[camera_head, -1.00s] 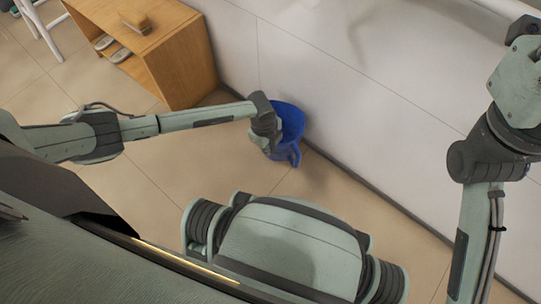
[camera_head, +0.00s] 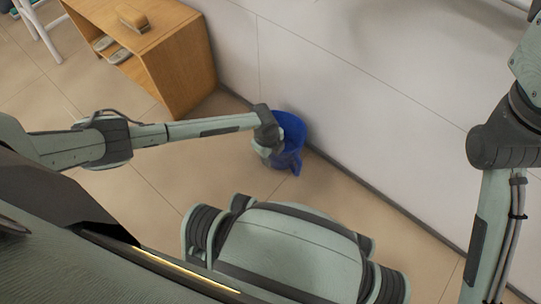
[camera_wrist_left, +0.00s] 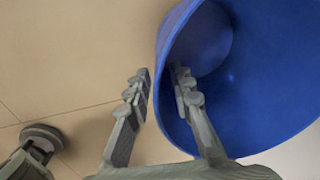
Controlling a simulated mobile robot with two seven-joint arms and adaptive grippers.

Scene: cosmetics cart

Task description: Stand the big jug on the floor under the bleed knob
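The big blue jug (camera_head: 290,139) stands at the foot of the white wall, with its handle facing the front right; it looks upright on the floor. My left gripper (camera_head: 266,150) is at the jug's left side. In the left wrist view its fingers (camera_wrist_left: 163,85) straddle the rim of the jug (camera_wrist_left: 262,85), one inside and one outside. The fingers are apart, with a gap showing between the outer finger and the jug wall. My right arm comes in at the right edge, but its gripper is out of view. I see no bleed knob.
A wooden cabinet (camera_head: 183,62) stands at the upper left against the wall, with a brush-like block (camera_head: 132,17) on top. A white stool-like frame (camera_head: 38,30) is at the top left corner.

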